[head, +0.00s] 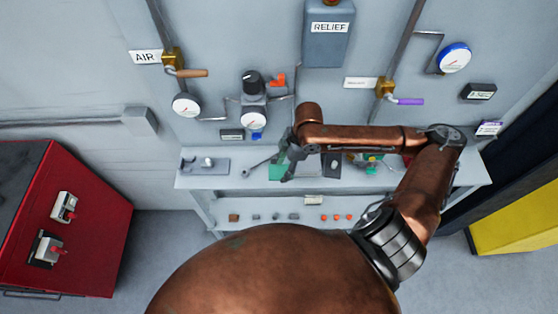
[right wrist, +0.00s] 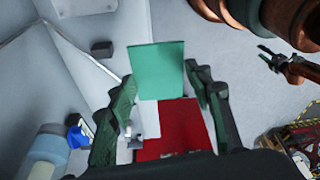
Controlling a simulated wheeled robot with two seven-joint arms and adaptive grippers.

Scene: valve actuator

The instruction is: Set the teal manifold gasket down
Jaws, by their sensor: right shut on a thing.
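The teal manifold gasket (head: 276,169) is a flat teal plate, seen in the head view by my right gripper (head: 286,160) over the grey bench (head: 240,180). In the right wrist view the gasket (right wrist: 156,70) stands out between the two dark fingers of my right gripper (right wrist: 163,100), which is shut on it. The head view does not show clearly whether the gasket touches the bench. My left arm's end (right wrist: 270,58) shows small at the right of the wrist view; its jaw state is unclear. My left gripper is not in the head view.
A grey fixture (head: 205,164) sits at the bench's left end, and a dark block (head: 331,165) lies right of the gripper. Gauges and valves line the wall above. A red cabinet (head: 95,240) stands left.

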